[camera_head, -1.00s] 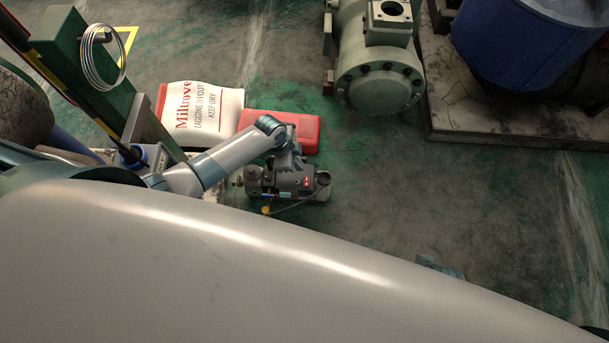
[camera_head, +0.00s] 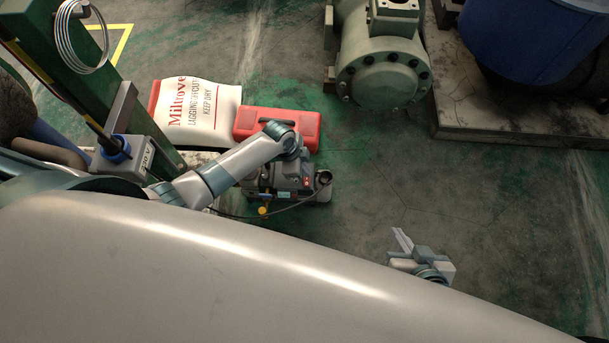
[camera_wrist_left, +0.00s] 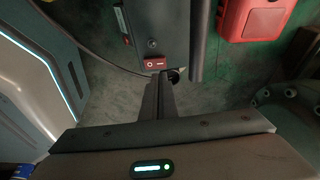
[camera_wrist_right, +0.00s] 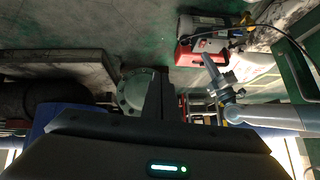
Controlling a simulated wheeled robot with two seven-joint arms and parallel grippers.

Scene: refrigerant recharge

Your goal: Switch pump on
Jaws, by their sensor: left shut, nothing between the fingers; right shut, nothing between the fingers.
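In the left wrist view, a red rocker switch (camera_wrist_left: 155,63) marked O and a dash sits on the pump's dark end face (camera_wrist_left: 158,25). My left gripper (camera_wrist_left: 163,78) is shut and empty, its tips close to the switch; I cannot tell whether they touch. My right gripper (camera_head: 402,240) is shut and empty, over bare floor to the right.
A red case (camera_head: 300,124) lies just behind the pump, beside a white printed bag (camera_head: 200,115). A thin hose runs along the pump's front. A green machine (camera_head: 385,75) and a blue drum (camera_head: 520,45) stand further back. The right floor is clear.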

